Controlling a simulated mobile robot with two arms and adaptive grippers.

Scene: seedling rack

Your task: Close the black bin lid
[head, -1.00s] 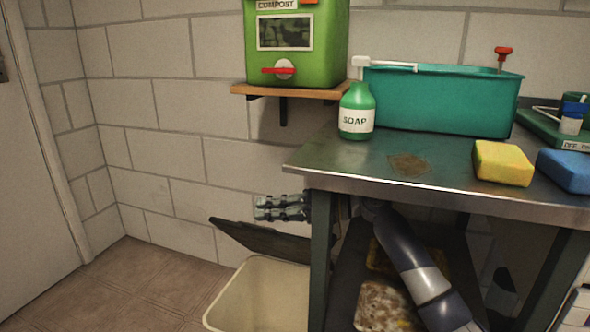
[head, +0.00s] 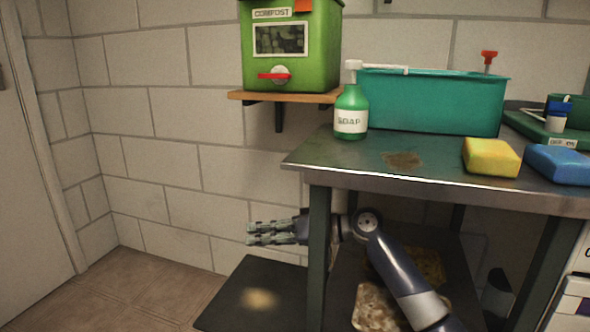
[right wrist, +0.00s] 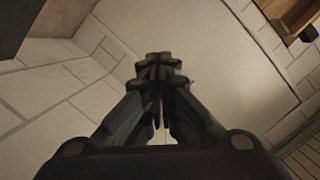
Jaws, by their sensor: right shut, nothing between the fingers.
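The black bin lid (head: 235,300) lies about flat in the lower middle of the head view, with a pale bright spot on its top. The bin body under it is hidden, and the table leg covers part of the lid's right side. My right gripper (head: 250,233) reaches out from under the table, left of the leg, and appears above the far part of the lid, apart from it. Its fingers are shut and empty; they also show together in the right wrist view (right wrist: 158,65). My left gripper is not in view.
A metal table (head: 340,170) holds a soap bottle (head: 350,110), a teal tub (head: 430,103) and sponges. Its leg (head: 319,250) stands close beside my right arm. A green compost box (head: 290,45) sits on a wall shelf (head: 285,97). The floor left of the lid is clear.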

